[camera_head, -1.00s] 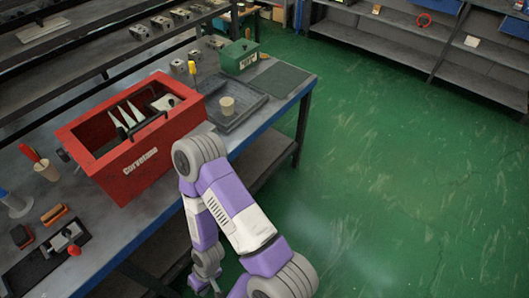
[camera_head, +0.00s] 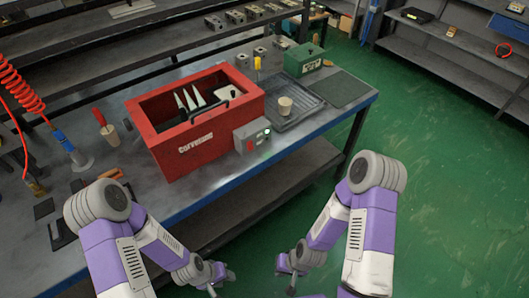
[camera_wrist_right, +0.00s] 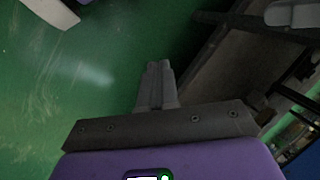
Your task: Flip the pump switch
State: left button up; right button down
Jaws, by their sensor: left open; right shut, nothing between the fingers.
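A small grey control box (camera_head: 252,136) with a red button and a light-coloured round part sits at the bench's front edge, against the right end of the red toolbox (camera_head: 180,158). It looks like the pump switch; its exact setting is too small to tell. My left gripper (camera_head: 213,291) is at the bottom of the head view, low in front of the bench, and open. My right gripper (camera_head: 291,291) hangs to its right, also low and apart from the box. In the right wrist view its fingers (camera_wrist_right: 157,80) are together and empty, above green floor.
The workbench holds a tray with a cup (camera_head: 285,106), a green box (camera_head: 304,59), a yellow-handled tool (camera_head: 257,65) and, at left, a red coiled hose (camera_head: 18,88). A lower shelf (camera_head: 230,205) runs under the bench. Green floor at right is free.

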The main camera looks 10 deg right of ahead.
jog(key=w+r+m+t+y+b, duration=0.1)
jog(key=w+r+m+t, duration=0.2)
jog(key=w, duration=0.4)
jog(key=w+r+m+t+y, duration=0.1)
jog(key=w+r+t, duration=0.1)
jog(key=w+r, duration=0.4)
pick_arm(q)
jog(key=shift+f+b, duration=0.4)
jog(key=shift+f, duration=0.55)
pick_arm(e)
jog(key=w+d+r+m+t, duration=0.2)
jog(key=w+r+m+t, duration=0.3)
jog(key=w+r, duration=0.8)
notch_tip(320, 180, up, 3)
jog(key=shift+d+f+m+t, duration=0.15)
jog(key=shift+d+m+t, duration=0.2)
jog(key=shift+t, duration=0.25)
pick_arm(q)
jog(key=shift+f, duration=0.15)
pick_arm(e)
jog(key=shift+f, duration=0.1)
